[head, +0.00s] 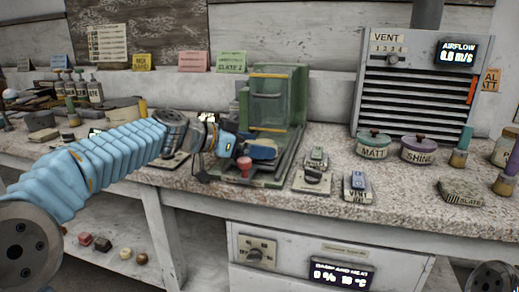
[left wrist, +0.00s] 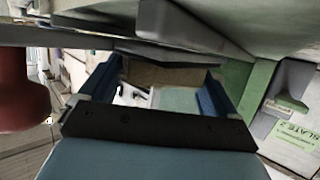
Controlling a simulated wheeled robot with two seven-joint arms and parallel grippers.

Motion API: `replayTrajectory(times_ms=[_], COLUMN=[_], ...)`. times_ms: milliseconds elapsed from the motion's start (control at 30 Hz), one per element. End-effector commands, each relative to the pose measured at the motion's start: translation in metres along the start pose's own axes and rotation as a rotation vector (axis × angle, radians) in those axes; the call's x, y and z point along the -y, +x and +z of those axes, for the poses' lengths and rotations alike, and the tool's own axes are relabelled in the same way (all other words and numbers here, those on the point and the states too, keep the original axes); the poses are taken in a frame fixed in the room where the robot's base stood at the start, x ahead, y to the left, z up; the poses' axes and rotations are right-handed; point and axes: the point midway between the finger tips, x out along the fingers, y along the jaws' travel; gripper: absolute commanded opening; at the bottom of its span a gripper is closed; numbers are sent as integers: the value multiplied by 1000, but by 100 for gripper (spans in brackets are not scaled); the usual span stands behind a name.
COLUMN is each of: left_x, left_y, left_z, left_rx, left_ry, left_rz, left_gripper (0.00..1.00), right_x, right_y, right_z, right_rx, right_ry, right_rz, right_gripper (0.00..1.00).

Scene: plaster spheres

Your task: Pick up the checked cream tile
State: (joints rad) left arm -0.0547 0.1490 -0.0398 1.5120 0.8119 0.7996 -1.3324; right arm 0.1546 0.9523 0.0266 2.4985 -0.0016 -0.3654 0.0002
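My left gripper (head: 240,148) reaches in from the left to the front of a green press-like stand (head: 295,100) on the bench. In the left wrist view its two blue fingers (left wrist: 160,85) are spread well apart. A tan-cream slab (left wrist: 165,78) shows between and beyond the fingertips, under a dark plate. It may be the cream tile, but no checks can be made out. Whether the fingers touch it cannot be told. In the head view no checked cream tile can be picked out. My right gripper is not in view.
A red knob (head: 244,164) stands close to the left gripper and looms large in the left wrist view (left wrist: 22,90). Right of the stand are small labelled blocks (head: 313,180), a green MATT pot (head: 373,146) and a purple SHINE pot (head: 418,150). Bare speckled benchtop (head: 405,190) lies between.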

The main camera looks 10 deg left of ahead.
Motion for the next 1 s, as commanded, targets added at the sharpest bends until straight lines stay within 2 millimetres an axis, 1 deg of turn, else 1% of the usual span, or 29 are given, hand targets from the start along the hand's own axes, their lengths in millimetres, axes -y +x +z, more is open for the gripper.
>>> replayTrajectory(times_ms=[33,300,333,367,567,667,767,833,867,1000], left_x=[0,0,0,0,0,0,0,-1,-7,-33], left_y=[0,0,0,0,-1,-3,-7,-14,-20,-49], left_z=[0,0,0,0,-2,-7,-20,-35,-39,-67], left_rx=[0,0,-1,-1,-1,-2,-3,-5,-5,-6], left_ry=[0,0,0,0,0,1,3,4,6,6], left_rz=[1,1,0,0,0,0,0,-1,-1,0], left_gripper=[82,41,41,35,35,35,35,35,35,35], right_x=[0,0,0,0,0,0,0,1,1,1], right_y=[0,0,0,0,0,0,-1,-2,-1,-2], right_z=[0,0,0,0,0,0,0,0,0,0], right_rx=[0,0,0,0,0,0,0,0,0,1], right_ry=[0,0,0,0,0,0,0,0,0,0], right_rz=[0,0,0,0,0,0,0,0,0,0], right_gripper=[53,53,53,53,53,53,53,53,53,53])
